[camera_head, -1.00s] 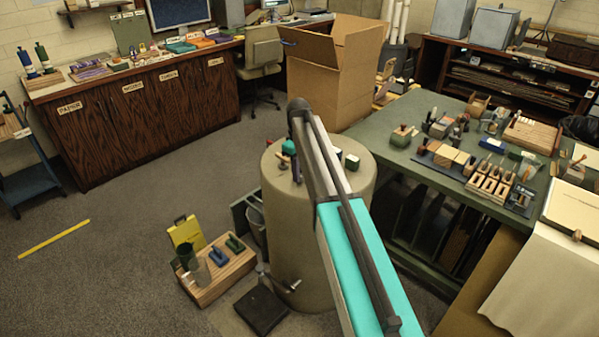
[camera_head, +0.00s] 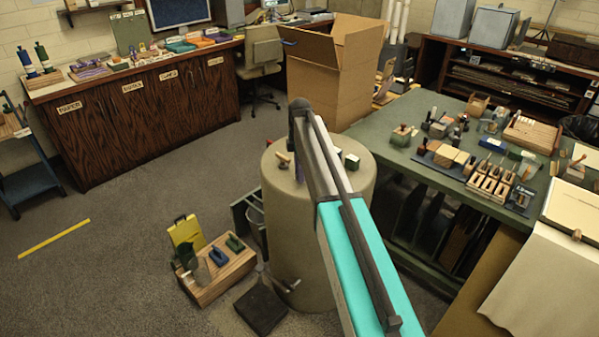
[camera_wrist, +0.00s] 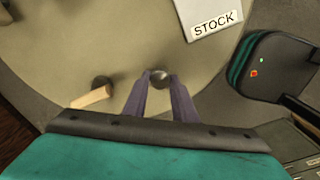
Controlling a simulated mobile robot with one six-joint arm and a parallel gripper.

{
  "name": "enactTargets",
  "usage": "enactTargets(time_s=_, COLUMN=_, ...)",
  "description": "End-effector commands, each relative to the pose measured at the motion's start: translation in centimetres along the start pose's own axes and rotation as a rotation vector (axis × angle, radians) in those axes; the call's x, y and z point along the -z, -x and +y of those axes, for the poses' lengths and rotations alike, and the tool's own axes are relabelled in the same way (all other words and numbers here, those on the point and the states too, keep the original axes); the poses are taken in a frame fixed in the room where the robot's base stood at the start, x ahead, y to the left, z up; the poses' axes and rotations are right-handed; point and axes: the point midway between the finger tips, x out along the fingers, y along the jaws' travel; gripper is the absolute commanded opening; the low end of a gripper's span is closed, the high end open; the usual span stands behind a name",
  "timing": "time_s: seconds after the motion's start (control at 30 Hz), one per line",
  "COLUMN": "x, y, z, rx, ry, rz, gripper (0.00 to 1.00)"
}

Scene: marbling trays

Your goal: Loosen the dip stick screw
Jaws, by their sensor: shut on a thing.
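A beige drum (camera_head: 290,240) stands on the floor under my arm. In the wrist view its round top (camera_wrist: 60,45) fills much of the picture. A small dark, shiny round knob (camera_wrist: 160,75), which looks like the dip stick screw head, is on the drum top. My gripper (camera_wrist: 159,80) is shut on it, one purple finger on each side. A wooden-handled piece (camera_wrist: 92,97) with a dark end is left of my fingers and apart from them; it also shows in the head view (camera_head: 284,160). My arm hides most of the gripper in the head view.
A pale box labelled STOCK (camera_wrist: 212,14) sits on the drum top beyond the fingers. A dark device with small lights (camera_wrist: 262,68) is at the right. A wooden crate (camera_head: 215,285) stands left of the drum, a cluttered green table (camera_head: 405,160) to the right.

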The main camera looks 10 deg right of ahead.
Motion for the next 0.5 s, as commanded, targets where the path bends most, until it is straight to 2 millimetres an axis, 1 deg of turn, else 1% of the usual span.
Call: enactTargets(time_s=0.5, x=0.02, y=0.10, z=0.02, rx=-0.004, ry=0.471, rz=0.011, gripper=0.02)
